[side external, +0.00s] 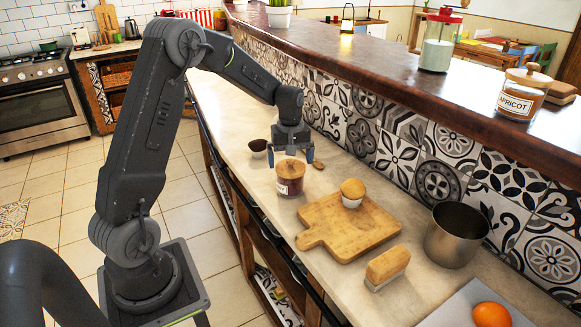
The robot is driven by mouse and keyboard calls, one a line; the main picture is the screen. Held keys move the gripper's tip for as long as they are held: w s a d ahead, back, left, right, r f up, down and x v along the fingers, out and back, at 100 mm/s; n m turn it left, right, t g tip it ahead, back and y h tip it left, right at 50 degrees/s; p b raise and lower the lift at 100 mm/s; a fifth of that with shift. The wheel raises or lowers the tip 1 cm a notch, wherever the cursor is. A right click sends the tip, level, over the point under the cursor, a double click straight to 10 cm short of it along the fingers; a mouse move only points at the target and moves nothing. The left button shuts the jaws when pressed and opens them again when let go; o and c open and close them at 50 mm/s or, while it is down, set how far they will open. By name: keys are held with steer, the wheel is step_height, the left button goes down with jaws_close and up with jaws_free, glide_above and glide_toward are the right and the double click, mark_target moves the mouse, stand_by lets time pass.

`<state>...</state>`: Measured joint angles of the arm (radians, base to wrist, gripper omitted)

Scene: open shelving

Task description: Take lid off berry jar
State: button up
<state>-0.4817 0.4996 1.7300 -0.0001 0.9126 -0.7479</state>
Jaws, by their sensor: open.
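The berry jar (290,186), small with dark red contents and a white label, stands upright on the counter left of the cutting board. Its light wooden lid (290,168) sits on top. My gripper (291,157) points down just above the lid, with its blue-tipped fingers apart and nothing between them. I cannot tell from this view whether a finger touches the lid.
A small dark bowl (258,147) and a small brown piece (319,164) lie near the jar. The cutting board (345,237) carries a small white pot with a wooden top (352,192). A brush (387,266) and metal pot (456,238) stand right. The tiled wall (400,130) rises behind.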

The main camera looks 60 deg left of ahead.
steer(key=shift+f, duration=0.35)
steer(key=shift+c, duration=0.3)
steer(key=c, duration=0.6)
steer(key=shift+r, duration=0.1)
